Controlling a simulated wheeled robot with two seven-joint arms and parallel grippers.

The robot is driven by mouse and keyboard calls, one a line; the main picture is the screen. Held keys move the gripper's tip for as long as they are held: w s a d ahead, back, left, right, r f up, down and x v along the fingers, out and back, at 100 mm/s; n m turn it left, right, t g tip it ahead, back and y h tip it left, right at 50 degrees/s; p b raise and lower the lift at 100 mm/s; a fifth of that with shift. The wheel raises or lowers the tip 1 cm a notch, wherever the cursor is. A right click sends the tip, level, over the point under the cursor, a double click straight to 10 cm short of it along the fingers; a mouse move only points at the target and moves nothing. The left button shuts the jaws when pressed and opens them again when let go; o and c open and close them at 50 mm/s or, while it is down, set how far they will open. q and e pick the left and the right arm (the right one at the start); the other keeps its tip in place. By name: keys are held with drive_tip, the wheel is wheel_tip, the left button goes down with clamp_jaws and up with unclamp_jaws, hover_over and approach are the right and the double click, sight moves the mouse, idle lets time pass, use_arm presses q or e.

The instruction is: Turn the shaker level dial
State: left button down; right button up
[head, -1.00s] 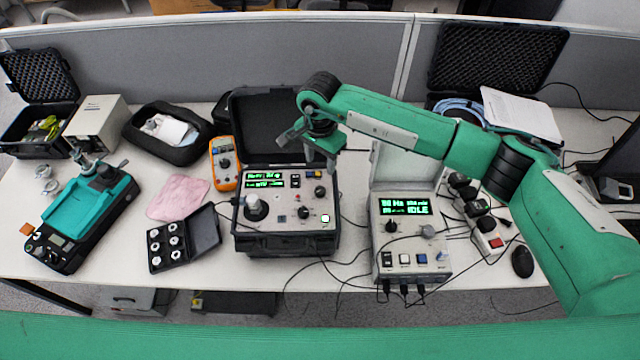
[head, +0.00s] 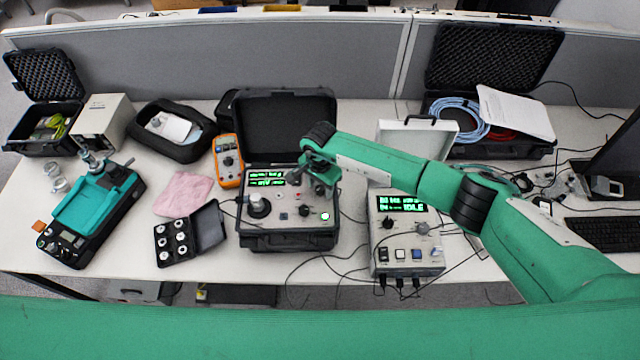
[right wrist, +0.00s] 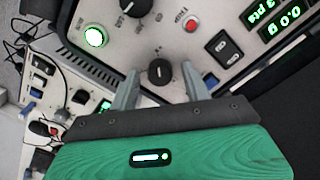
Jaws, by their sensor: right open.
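The instrument in the black case (head: 285,240) has an open lid and a grey panel with displays and several dials. In the right wrist view a black dial (right wrist: 162,72) sits on this panel, between and just ahead of my right gripper's fingers. My right gripper (right wrist: 160,84) is open and empty, with a finger on either side of the dial; contact cannot be told. In the head view the right gripper (head: 308,184) hangs over the panel's right part and hides some of it. Another black knob (right wrist: 135,6) lies beyond. I cannot read which dial is labelled shaker level. My left gripper is not in view.
Close to the dial are a red button (right wrist: 191,24), a rocker switch (right wrist: 223,46) and a lit green button (right wrist: 95,37). A large knob (head: 259,205) stands at the panel's left. A grey control box (head: 408,262) is to the right, with cables in front.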

drive_tip(key=c, duration=1)
drive_tip(key=shift+f+m+b, duration=0.2)
drive_tip(key=shift+m+b, duration=0.2)
drive_tip(key=shift+b, duration=0.5)
drive_tip(key=m+b, duration=1.2)
drive_tip(key=b, duration=0.1)
use_arm(q)
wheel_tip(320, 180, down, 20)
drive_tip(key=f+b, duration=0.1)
drive_tip(key=b, duration=0.5)
use_arm(e)
drive_tip(key=m, duration=0.6)
drive_tip(key=shift+m, duration=0.7)
drive_tip(key=m+b, duration=0.2)
drive_tip(key=m, duration=0.1)
drive_tip(key=shift+r+b, duration=0.1)
drive_tip(key=shift+b, duration=0.25)
drive_tip(key=shift+r+m+b, duration=0.1)
drive_tip(key=shift+m+b, duration=0.7)
drive_tip(key=shift+m, duration=0.9)
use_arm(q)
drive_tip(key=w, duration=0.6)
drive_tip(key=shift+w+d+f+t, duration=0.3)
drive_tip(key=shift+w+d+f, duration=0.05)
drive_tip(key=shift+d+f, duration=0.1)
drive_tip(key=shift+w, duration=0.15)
